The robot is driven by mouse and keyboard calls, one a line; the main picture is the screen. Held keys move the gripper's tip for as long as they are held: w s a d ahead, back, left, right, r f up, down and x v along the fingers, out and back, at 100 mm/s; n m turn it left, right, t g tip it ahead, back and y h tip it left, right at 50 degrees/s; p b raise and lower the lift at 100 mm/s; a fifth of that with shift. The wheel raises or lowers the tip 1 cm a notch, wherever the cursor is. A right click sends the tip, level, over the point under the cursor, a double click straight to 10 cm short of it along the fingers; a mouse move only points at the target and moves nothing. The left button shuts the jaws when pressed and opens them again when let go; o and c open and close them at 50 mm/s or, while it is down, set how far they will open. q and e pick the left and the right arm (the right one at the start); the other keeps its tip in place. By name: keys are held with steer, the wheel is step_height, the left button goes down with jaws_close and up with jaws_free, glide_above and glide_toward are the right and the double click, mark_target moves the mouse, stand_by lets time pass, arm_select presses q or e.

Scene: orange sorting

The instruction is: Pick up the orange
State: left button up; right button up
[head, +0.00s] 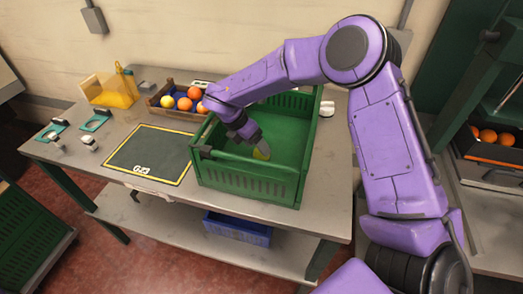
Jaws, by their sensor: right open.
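My left gripper is not in view.
A black mat with a yellow border (150,152) lies left of the crate. A clear yellow container (112,92) stands at the back left. A dark box at the right holds more oranges (488,136). A blue bin (237,228) is on the lower shelf.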

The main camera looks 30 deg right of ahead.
steer(key=shift+p+x, duration=0.4)
steer(key=shift+x, duration=0.85)
steer(key=shift+d+f, duration=0.1)
steer(key=shift+f, duration=0.25)
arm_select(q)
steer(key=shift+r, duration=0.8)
arm_select(e)
steer(key=c, duration=0.8)
steer(key=shift+r, duration=0.1)
steer(key=shift+c, duration=0.2)
steer(key=shift+w+r+b, duration=0.1)
steer(key=shift+r+b, duration=0.25)
step_height(320, 180, up, 8)
steer(key=shift+f+b, duration=0.2)
steer(key=shift+b, duration=0.9)
arm_select(q)
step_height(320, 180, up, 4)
steer(key=p, duration=0.6)
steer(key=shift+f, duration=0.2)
arm_select(e)
step_height(320, 180, up, 12)
